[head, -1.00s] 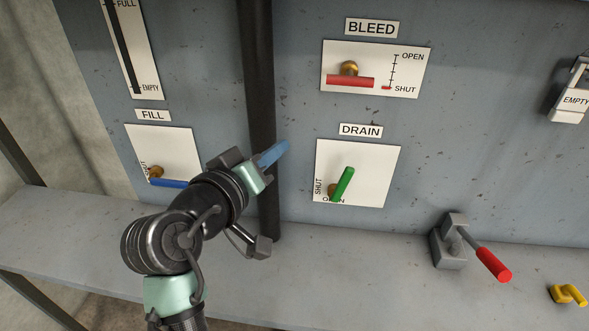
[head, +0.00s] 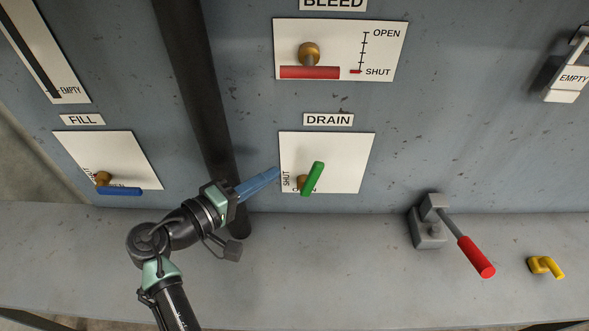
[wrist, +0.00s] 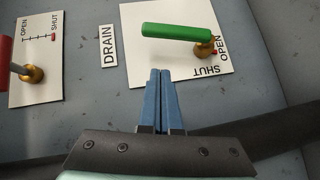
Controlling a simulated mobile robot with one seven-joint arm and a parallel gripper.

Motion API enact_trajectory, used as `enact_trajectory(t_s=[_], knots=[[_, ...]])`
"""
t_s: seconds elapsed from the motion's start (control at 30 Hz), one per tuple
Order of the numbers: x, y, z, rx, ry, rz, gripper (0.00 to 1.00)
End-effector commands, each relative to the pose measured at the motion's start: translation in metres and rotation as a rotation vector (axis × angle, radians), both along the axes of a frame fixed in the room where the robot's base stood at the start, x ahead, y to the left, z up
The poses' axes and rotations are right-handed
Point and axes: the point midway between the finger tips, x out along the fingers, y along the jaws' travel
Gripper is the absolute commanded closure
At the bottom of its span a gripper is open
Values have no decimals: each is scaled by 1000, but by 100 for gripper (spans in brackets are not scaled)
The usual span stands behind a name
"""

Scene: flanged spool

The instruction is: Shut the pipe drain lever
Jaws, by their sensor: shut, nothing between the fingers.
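The drain lever has a green handle (head: 314,178) on a brass hub, low on the white plate under the DRAIN sign (head: 328,120). The plate reads SHUT at its left edge and OPEN at the bottom; the handle partly covers OPEN. In the wrist view the green handle (wrist: 177,32) runs left from the brass hub (wrist: 205,48), with OPEN right of the hub and SHUT below. My gripper (head: 277,172) is shut and empty, its blue fingertips at the plate's left edge, left of the handle. In the wrist view the fingertips (wrist: 160,72) show below the handle, apart from it.
A dark vertical pipe (head: 197,90) runs behind my gripper. A blue FILL lever (head: 120,191) is left, a red BLEED lever (head: 310,72) above. A red-handled lever (head: 477,258) and a yellow one (head: 545,266) stand on the ledge (head: 330,270) to the right.

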Motion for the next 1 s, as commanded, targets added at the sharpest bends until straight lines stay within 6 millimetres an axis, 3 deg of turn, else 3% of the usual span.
enact_trajectory(t_s=[0.1, 0.33, 1.0], knots=[[18, -18, -2, 0, 1, -4, 100], [15, -47, -10, 0, 0, -2, 100], [15, -56, -12, 26, -1, 0, 100]])
